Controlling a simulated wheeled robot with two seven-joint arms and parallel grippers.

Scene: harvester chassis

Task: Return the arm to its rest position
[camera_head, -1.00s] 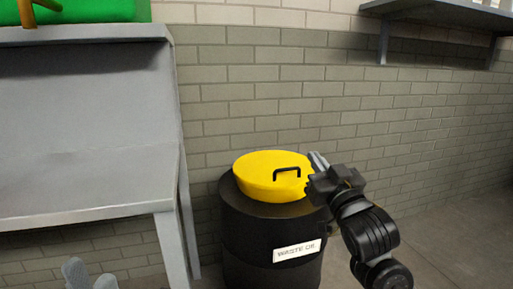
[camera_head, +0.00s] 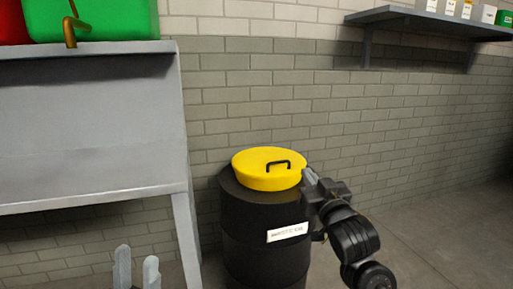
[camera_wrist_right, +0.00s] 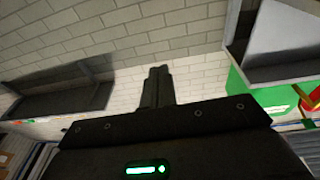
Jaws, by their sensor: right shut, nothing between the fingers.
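My right arm comes in from the lower right in the head view. Its gripper (camera_head: 309,177) is shut and empty, beside the right edge of the yellow lid (camera_head: 262,180). The lid has a black handle (camera_head: 278,164) and sits on a black drum (camera_head: 258,218) with a white label. I cannot tell whether the gripper touches the lid or drum. In the right wrist view the shut fingers (camera_wrist_right: 157,88) point up towards the brick wall. My left gripper (camera_head: 137,268) shows at the bottom left of the head view, its two fingers apart and empty.
A grey metal bench (camera_head: 90,130) stands at the left, with a green container (camera_head: 110,18) and a red one (camera_head: 12,22) on top. A wall shelf (camera_head: 420,18) with boxes is at the upper right. The floor (camera_head: 440,230) at the right is clear.

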